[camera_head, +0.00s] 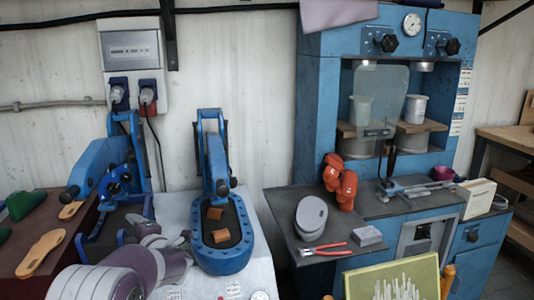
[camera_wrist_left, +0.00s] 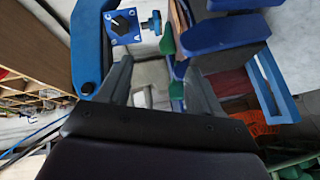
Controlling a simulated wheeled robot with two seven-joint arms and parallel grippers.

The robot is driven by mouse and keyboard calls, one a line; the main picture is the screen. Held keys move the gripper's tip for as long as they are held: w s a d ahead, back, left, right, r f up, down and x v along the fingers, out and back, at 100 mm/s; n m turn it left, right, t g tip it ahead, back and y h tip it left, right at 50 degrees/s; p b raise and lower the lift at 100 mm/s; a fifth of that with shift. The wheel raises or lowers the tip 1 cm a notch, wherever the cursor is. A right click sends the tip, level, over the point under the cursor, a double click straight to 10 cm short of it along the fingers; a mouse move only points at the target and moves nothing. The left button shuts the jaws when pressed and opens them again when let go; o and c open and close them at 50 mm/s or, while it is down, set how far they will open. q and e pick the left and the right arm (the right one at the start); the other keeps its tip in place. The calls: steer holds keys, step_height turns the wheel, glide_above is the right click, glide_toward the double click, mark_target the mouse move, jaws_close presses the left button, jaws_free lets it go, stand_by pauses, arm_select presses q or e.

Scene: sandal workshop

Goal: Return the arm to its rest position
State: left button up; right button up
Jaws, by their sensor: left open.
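My left arm (camera_head: 97,283) comes in at the lower left of the head view, low in front of the blue presses. Its gripper (camera_head: 142,224) is near the foot of the left blue press (camera_head: 95,165). Small parts of the gripper are hard to make out there. In the left wrist view, the two grey fingers of the gripper (camera_wrist_left: 160,85) stand apart with nothing between them, so it is open and empty. Blue machine parts (camera_wrist_left: 88,45) show beyond the fingers. My right gripper is not in view.
A second blue press (camera_head: 222,242) with brown blocks stands right of my arm. A dark bench at left holds tan soles (camera_head: 42,252).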

arm_select(q)
steer(key=s+d+f+m+g+h, duration=0.2)
steer(key=s+d+f+m+h, duration=0.5)
steer(key=d+f+m+h, duration=0.45)
steer(key=s+d+f+m+g, duration=0.2)
steer(key=s+m, duration=0.2)
steer(key=s, duration=0.2)
steer(key=s+d+f+m+g, duration=0.2)
steer(key=s+m, duration=0.2)
steer(key=s, duration=0.2)
steer(key=s+f+m+g, duration=0.1)
steer(key=s+m+g, duration=0.4)
steer(key=s, duration=1)
step_height(320, 180, up, 15)
steer(key=t+p, duration=0.1)
steer(key=p, duration=1.3)
steer(key=shift+w+a, duration=0.3)
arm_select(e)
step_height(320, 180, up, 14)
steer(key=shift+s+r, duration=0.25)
